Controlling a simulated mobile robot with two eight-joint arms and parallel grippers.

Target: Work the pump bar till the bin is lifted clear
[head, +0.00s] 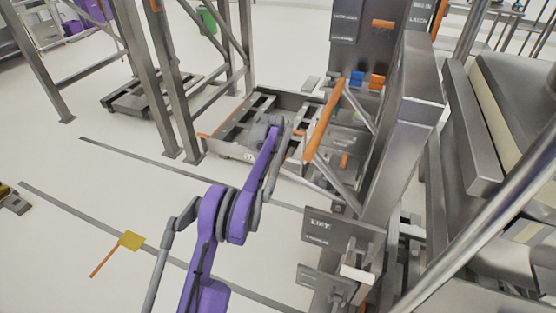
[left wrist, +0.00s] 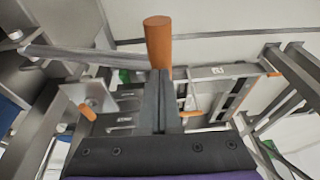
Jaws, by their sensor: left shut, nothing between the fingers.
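The pump bar (head: 323,120) has an orange grip and slants upward beside the steel lifter column in the head view. In the left wrist view the orange bar (left wrist: 158,42) stands just beyond my fingertips. My left gripper (left wrist: 160,78) is shut and empty, its fingers pointing at the bar; I cannot tell whether they touch it. In the head view my purple left arm reaches toward the bar, and its fingertips are hard to make out. A large grey steel body (head: 480,130) stands at the right; I cannot tell if it is the bin. My right gripper is out of view.
A steel post (head: 400,150) rises right of the bar, with a plate marked LIFT (head: 322,224) low in front. A low steel frame (head: 235,128) lies behind my arm. A wheeled dolly (head: 145,100) and steel legs stand at left. The white floor at lower left is mostly open.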

